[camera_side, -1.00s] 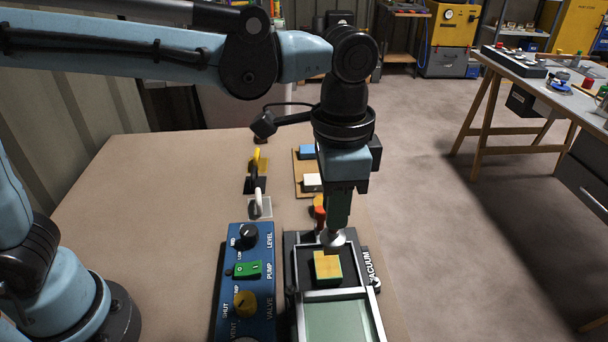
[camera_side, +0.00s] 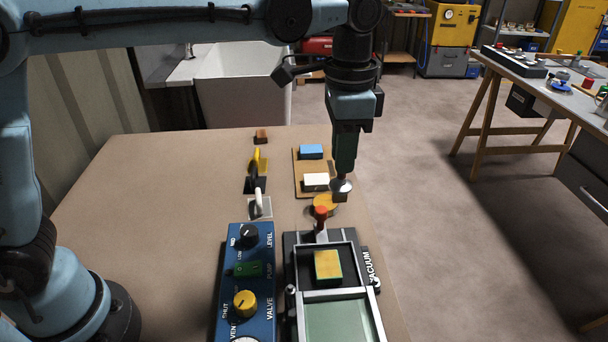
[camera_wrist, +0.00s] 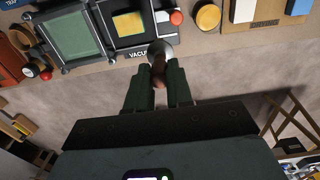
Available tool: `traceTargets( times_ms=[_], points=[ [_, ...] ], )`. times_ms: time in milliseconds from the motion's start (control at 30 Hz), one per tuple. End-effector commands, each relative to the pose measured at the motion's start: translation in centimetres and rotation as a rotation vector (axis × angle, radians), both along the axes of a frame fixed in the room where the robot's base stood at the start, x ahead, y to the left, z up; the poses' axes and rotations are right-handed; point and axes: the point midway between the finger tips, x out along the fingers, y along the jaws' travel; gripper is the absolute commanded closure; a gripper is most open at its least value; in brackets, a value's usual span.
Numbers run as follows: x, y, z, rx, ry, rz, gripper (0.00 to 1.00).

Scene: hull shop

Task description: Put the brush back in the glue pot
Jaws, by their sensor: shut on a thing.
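My gripper (camera_side: 344,172) is shut on the brush, whose brown handle (camera_wrist: 159,76) shows between the fingers in the wrist view. A grey rounded metal end (camera_side: 341,188) of it shows below the fingertips; I see no bristles. The brush is held in the air by the table's right edge. A round container with an amber top (camera_side: 325,204), which looks like the glue pot, stands just left of and below the gripper in the side view. It also shows in the wrist view (camera_wrist: 208,16), right of the brush and apart from it. A red knob partly covers it in the side view.
The red knob (camera_side: 321,211) stands on the black vacuum frame (camera_side: 292,247), which holds a yellow-green block (camera_side: 327,267). A blue control panel (camera_side: 231,282) lies left of it. A board (camera_side: 298,172) with blue and white blocks lies behind the pot. Open table lies left.

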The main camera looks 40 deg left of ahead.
Motion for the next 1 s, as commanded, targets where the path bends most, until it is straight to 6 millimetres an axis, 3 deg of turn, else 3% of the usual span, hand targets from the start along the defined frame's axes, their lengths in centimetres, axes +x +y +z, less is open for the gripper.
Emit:
traceTargets(
  times_ms=[500,733,1000],
  points=[
    [6.6,7.2,-5.9,0.0,0.0,0.002,1.0],
    [7.3,7.9,-7.1,0.0,0.0,-0.001,1.0],
    [7.2,7.9,-10.3,0.0,0.0,-0.001,1.0]
  ],
)
